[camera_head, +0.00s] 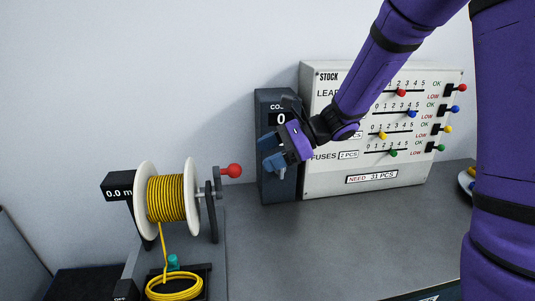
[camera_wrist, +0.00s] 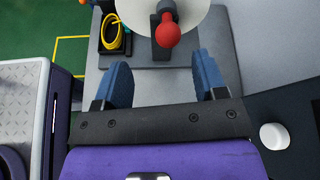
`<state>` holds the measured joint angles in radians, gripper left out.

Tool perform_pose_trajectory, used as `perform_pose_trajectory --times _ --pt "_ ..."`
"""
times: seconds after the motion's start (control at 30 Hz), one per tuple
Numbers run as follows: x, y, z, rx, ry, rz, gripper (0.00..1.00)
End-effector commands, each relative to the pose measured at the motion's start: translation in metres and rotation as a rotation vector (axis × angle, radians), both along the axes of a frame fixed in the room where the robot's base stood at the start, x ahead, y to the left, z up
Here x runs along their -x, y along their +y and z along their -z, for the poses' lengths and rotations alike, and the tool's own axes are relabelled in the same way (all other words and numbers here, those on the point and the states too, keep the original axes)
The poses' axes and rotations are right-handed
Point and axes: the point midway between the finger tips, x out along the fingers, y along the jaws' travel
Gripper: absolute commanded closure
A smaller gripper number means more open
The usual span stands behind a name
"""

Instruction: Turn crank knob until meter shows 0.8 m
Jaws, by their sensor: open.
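The crank knob is a red ball (camera_head: 231,170) on a short grey handle at the right side of a white spool wound with yellow cable (camera_head: 172,198). The meter (camera_head: 119,191) on the left of the spool reads 0.0 m. My gripper (camera_head: 271,152) is open and empty, above and to the right of the knob, in front of the dark counter box. In the wrist view the red knob (camera_wrist: 168,35) shows beyond the two blue fingertips of my gripper (camera_wrist: 162,75), roughly midway between them and apart from both. Part of the crank is hidden under the knob there.
A dark counter box (camera_head: 268,187) and a white stock panel (camera_head: 325,180) with coloured sliders stand at the back against the wall. A coil of yellow cable (camera_head: 174,293) lies in front of the spool. The grey tabletop (camera_head: 330,240) to the right is clear.

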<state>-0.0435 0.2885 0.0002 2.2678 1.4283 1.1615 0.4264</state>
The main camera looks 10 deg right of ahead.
Motion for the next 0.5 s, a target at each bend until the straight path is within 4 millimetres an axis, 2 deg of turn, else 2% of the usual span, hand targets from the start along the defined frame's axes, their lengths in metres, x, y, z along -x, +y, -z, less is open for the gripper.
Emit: perform_pose_trajectory --times 0.1,0.27,0.5 --pt "-0.008 0.003 0.007 -0.026 0.033 0.031 0.35" --pt "-0.011 0.012 0.012 -0.034 0.041 0.039 0.35" --pt "-0.013 0.046 0.026 -0.033 0.042 0.035 0.35"
